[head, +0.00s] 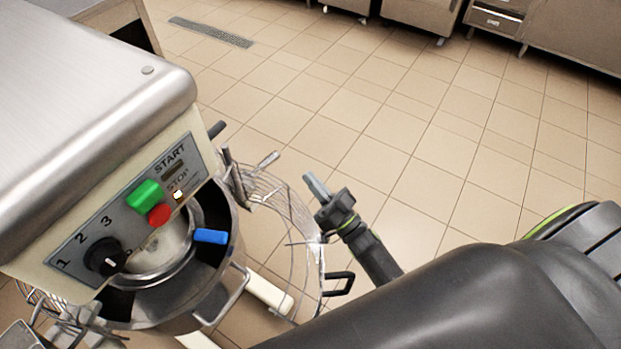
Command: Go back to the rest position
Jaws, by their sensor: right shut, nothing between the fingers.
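My right gripper (317,187) is shut and empty. It points up and left in the middle of the head view, by the right side of the wire guard (287,190) of a large mixer (90,110). I cannot tell whether gripper and guard touch. My dark right arm fills the lower right of the view. My left gripper is not in view.
The mixer fills the left side, with a green START button (145,195), a red STOP button (159,214), a black dial (104,257) and a steel bowl (205,300). Steel cabinets (575,35) stand at the back right. Tiled floor (440,120) between is clear.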

